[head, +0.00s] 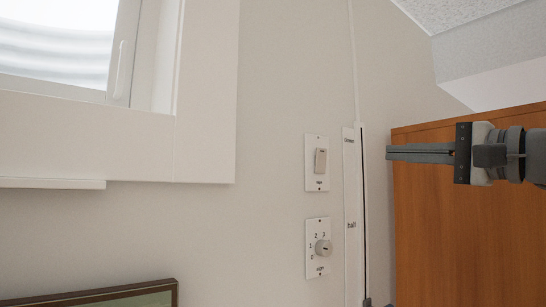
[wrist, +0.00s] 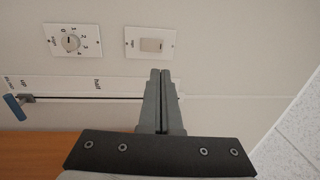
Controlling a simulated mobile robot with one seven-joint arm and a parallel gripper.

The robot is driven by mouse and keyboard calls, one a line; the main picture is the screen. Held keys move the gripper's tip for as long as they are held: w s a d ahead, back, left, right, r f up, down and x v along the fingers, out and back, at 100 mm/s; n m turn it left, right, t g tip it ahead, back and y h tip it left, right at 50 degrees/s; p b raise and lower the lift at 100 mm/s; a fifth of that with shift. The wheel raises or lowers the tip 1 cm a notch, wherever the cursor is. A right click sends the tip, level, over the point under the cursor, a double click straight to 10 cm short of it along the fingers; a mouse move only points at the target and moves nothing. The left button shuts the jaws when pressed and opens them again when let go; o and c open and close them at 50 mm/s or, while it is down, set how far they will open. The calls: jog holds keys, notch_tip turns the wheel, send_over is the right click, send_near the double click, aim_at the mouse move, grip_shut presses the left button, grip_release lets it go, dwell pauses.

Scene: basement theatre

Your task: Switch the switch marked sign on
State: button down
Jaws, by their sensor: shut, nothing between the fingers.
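A white wall plate with a rocker switch (head: 320,161) is on the wall in the head view; it also shows in the wrist view (wrist: 151,44). Below it is a second plate with a round numbered dial (head: 322,248), seen in the wrist view (wrist: 70,42) to the left of the rocker. Each plate has small lettering, too small to read surely. My gripper (head: 389,152) is shut and empty, right of the rocker plate and level with it in the head view. In the wrist view its fingertips (wrist: 160,72) point at the rocker plate, appearing just short of it.
A labelled strip with a slot (head: 352,215) runs vertically between the plates and my gripper in the head view. Its blue-handled lever (wrist: 15,107) shows in the wrist view. A wooden panel (head: 450,240) is behind my gripper. A window (head: 60,45) and picture frame (head: 110,296) are left.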

jog(key=shift+r, duration=0.1)
jog(key=p, duration=0.3)
send_near(322, 150)
jog(key=x, duration=0.5)
jog(key=shift+w+a, duration=0.1)
jog(key=shift+w, duration=0.05)
jog(key=shift+p+x, duration=0.3)
jog(key=shift+x, duration=0.5)
jog(key=shift+w+a, duration=0.15)
jog(key=shift+w, duration=0.05)
jog(key=shift+s, duration=0.2)
